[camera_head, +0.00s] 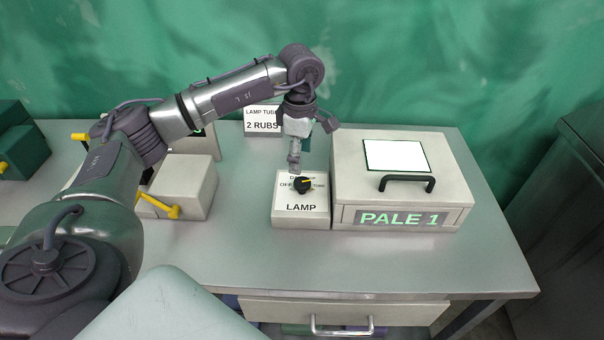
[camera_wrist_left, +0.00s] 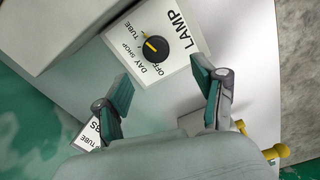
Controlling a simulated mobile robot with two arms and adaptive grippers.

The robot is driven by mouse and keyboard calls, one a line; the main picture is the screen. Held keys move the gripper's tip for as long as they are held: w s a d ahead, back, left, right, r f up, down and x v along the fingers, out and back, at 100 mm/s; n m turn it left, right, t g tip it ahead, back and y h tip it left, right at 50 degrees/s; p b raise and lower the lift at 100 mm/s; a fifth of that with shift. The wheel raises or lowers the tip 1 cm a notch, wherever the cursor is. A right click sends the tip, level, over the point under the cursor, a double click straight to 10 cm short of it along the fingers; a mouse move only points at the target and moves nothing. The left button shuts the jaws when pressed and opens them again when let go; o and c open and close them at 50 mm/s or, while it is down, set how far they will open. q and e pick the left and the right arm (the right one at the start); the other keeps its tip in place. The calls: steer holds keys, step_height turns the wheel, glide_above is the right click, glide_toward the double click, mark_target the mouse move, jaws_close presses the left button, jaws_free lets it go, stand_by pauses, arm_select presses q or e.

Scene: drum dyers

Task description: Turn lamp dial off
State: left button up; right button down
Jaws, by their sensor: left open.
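The lamp dial (camera_head: 303,185) is a round black knob with a yellow pointer line, on a pale box (camera_head: 300,222) marked LAMP. In the left wrist view the dial (camera_wrist_left: 155,48) shows with labels OFF, DAY, SHOP and TUBE around it. Its yellow line points toward the TUBE label. My left gripper (camera_head: 295,160) hangs pointing down just above and behind the dial. In the left wrist view its two green-padded fingers (camera_wrist_left: 163,84) are spread apart with nothing between them, and the dial is beyond the tips. My right gripper is not in view.
A pale box marked PALE 1 (camera_head: 387,218) with a black handle stands right beside the lamp box. A sign (camera_head: 262,124) reading 2 RUBS stands behind. A pale box with a yellow lever (camera_head: 160,206) is to the left. The metal table front (camera_head: 350,265) is clear.

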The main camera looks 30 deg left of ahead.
mark_target(302, 182)
arm_select(q)
steer(key=f, duration=0.2)
steer(key=f+p, duration=0.1)
steer(key=f, duration=0.3)
steer(key=shift+w+f, duration=0.4)
steer(key=shift+s+f+p, duration=0.15)
steer(key=shift+f+p, duration=0.2)
steer(key=shift+f, duration=0.5)
steer(key=shift+c, duration=0.2)
steer(key=c, duration=1.1)
